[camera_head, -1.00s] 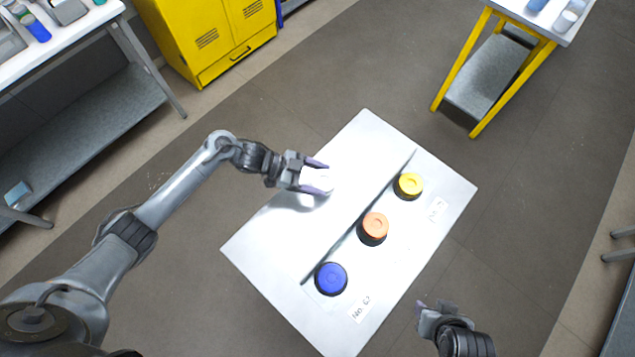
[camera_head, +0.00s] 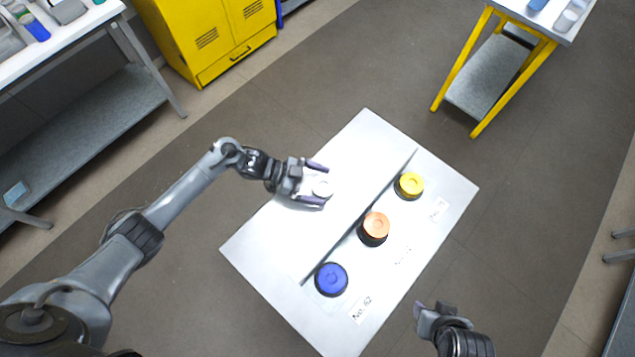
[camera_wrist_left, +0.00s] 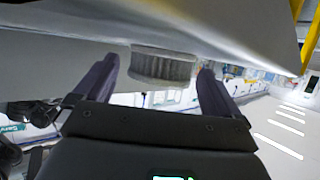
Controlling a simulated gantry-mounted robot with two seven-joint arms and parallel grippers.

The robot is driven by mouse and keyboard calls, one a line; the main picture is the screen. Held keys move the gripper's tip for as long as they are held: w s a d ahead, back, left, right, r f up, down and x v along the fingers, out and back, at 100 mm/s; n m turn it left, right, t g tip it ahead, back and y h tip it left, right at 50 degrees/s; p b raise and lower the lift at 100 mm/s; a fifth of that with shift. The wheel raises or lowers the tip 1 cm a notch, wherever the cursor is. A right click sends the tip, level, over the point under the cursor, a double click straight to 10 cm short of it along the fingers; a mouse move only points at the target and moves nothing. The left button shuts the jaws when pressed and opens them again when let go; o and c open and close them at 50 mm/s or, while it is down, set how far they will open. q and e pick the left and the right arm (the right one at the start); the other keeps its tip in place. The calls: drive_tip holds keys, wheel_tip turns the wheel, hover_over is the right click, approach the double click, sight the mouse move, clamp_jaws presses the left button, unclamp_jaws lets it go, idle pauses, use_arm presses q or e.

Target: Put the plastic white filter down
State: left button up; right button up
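The plastic white filter (camera_head: 323,188) is a short round piece on the bare left part of the white table (camera_head: 365,135). In the left wrist view the filter (camera_wrist_left: 162,66) shows ribbed sides and rests against the tabletop, which appears overhead. My left gripper (camera_head: 319,186) is open, with one purple finger on each side of the filter. The left wrist view shows gaps between the filter and both fingers. My right gripper (camera_head: 424,307) is off the table's lower right edge, away from the filter; its finger gap is unclear.
A blue cap (camera_head: 331,279), an orange cap (camera_head: 375,226) and a yellow cap (camera_head: 410,184) stand in a row right of a dark slot in the table. Paper labels lie beside them. A yellow cabinet (camera_head: 215,40) and side benches stand farther back.

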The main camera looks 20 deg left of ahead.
use_arm(q)
drive_tip(key=shift+r, duration=0.25)
drive_tip(key=v, duration=1.2)
drive_tip(key=shift+f, duration=0.1)
